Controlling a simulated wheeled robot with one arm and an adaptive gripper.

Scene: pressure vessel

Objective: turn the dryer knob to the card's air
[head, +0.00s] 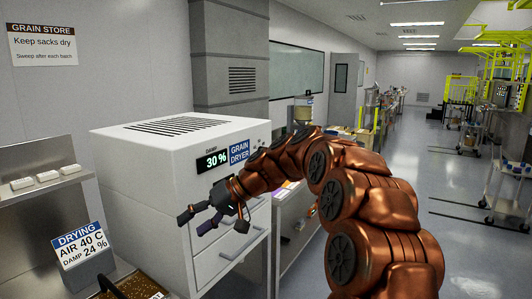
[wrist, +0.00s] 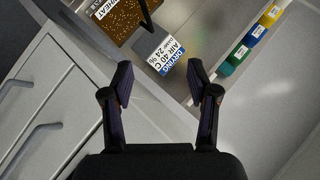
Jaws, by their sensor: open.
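The grain dryer (head: 140,170) is a white cabinet with a vented top and drawers on its front. Its display (head: 212,161) reads damp 30 %, beside a blue and white GRAIN DRYER label (head: 240,152). I cannot make out the knob in either view; my arm covers part of the dryer's front. The drying card (head: 82,250) reads air 40 C, damp 24 %, and stands at lower left; it also shows in the wrist view (wrist: 160,52). My gripper (head: 194,220) is open and empty in front of the dryer, fingers pointing left and down.
A crate of grain (wrist: 125,25) labelled WHEAT stands beside the card. A metal shelf (head: 45,185) with white blocks is at left. Green, blue and yellow items (wrist: 240,55) line a ledge in the wrist view.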

